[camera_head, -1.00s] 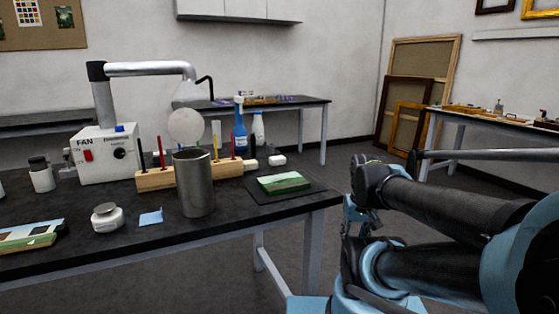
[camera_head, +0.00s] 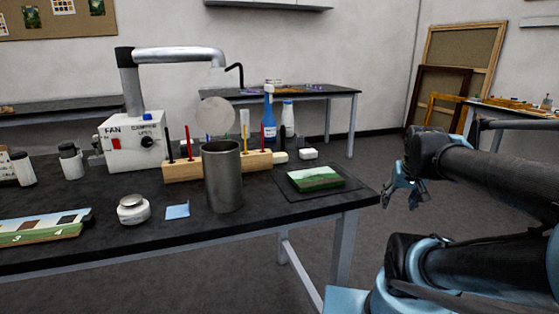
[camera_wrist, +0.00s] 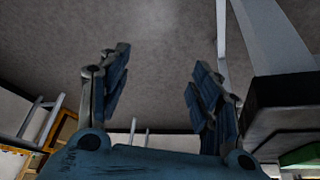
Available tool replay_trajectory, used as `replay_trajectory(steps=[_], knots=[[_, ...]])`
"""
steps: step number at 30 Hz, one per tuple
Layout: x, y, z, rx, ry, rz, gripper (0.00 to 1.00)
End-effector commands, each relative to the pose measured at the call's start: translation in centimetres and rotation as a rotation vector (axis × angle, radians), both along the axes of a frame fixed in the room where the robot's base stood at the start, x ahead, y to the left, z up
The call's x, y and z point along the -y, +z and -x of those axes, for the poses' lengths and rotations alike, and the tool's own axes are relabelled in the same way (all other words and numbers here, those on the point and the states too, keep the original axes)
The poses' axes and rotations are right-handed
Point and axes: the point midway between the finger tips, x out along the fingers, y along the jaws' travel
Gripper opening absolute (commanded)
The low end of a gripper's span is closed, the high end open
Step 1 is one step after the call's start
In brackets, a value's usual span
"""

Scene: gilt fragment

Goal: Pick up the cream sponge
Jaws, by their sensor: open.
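A small cream-white block (camera_head: 308,153), which looks like the cream sponge, lies near the back right of the black table (camera_head: 245,236), behind the green painted panel. It does not show in the wrist view. My gripper (camera_head: 403,190) is off the table's right edge, well apart from the block, and partly shadowed by my arm. In the wrist view my gripper (camera_wrist: 158,62) has its two blue fingers spread, with only grey floor or wall between them.
The green panel (camera_head: 316,178) lies on a dark mat (camera_head: 340,192). A metal cylinder (camera_head: 223,180), a wooden rack (camera_head: 183,172) with thin rods, a blue bottle (camera_head: 269,134) and a fan box (camera_head: 130,145) crowd the table. The table edge (camera_wrist: 285,88) is at right in the wrist view.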

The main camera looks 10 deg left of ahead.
Motion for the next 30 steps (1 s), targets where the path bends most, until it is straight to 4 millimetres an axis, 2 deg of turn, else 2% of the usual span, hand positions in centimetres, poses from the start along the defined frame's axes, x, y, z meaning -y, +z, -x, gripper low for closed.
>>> replay_trajectory(steps=[1, 6, 11, 14, 20, 30], knots=[[-0.2, 1.6, -1.8, 0.041, 0.01, 0.0, 0.58], [-1.5, 5.6, -6.3, 0.108, 0.102, 0.011, 0.58], [-4.0, 8.3, -9.0, 0.081, 0.272, 0.031, 0.58], [-6.1, 9.9, -10.3, 0.041, 0.42, 0.044, 0.58], [-11.4, 13.3, -13.1, -0.029, 0.773, 0.058, 0.58], [-21.7, 18.3, -17.1, -0.066, 1.418, 0.028, 0.58]])
